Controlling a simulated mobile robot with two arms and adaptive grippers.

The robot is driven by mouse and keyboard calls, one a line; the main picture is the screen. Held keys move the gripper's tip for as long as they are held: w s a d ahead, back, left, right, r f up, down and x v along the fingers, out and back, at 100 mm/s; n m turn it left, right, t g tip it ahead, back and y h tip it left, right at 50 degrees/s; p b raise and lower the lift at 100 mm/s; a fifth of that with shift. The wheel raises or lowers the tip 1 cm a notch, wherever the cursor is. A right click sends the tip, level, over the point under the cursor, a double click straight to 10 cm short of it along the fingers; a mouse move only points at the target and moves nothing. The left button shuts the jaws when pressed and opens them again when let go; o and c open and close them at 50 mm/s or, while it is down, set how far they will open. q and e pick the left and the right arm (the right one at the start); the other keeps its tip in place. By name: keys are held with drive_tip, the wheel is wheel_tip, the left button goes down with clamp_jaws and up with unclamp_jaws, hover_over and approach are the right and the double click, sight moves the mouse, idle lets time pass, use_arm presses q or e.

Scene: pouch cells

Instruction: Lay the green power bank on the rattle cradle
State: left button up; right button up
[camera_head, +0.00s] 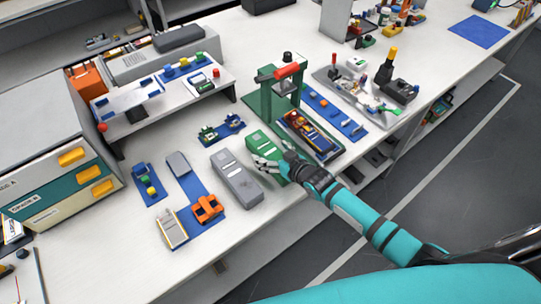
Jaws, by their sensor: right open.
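The green power bank (262,141) lies flat on the white bench, a green slab with pale labels. My right gripper (264,164) is open at its near end, with the fingers over or beside the green slab; I cannot tell whether they touch it. The gripper hides part of that end. I cannot tell for sure which thing is the rattle cradle; an orange holder (207,207) stands on a blue mat at the front. My left gripper is not in view.
A grey slab (236,178) lies just left of the green one. A drawer cabinet (48,150) is at the left.

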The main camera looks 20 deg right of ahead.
drive_tip(key=shift+c, duration=0.2)
drive_tip(key=shift+c, duration=1.2)
drive_tip(key=shift+r, duration=0.1)
drive_tip(key=c, duration=1.3)
